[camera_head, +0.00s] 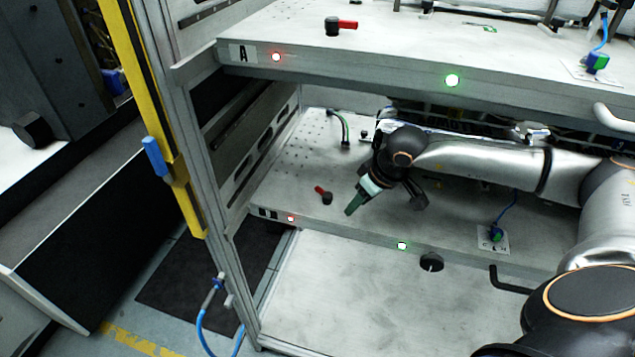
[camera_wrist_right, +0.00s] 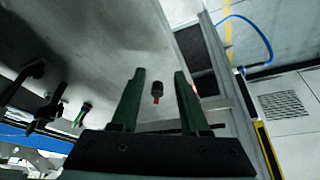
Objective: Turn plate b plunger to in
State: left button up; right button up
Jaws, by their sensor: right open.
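Plate b (camera_head: 290,170) is the lower pale metal plate, with a dark, unreadable label at its front left corner. Its plunger (camera_head: 324,195), a black knob with a red handle, stands on the plate near that corner. In the head view the red handle points up and left. My right gripper (camera_head: 357,202) is just right of the plunger, apart from it, with its green fingers angled down. In the right wrist view the plunger (camera_wrist_right: 157,91) shows between the two open fingers (camera_wrist_right: 160,76), beyond their tips. My left gripper is not in view.
Plate A (camera_head: 300,45) overhangs above with its own red-handled plunger (camera_head: 338,25). A frame post (camera_head: 222,225) stands left.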

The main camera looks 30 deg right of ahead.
jog(key=p, duration=0.1)
send_over(320, 189)
jog(key=s, duration=0.2)
jog(key=shift+s+d, duration=0.15)
jog(key=shift+x, duration=1)
jog(key=shift+w+f, duration=0.35)
jog(key=shift+f, duration=0.15)
grip_shut()
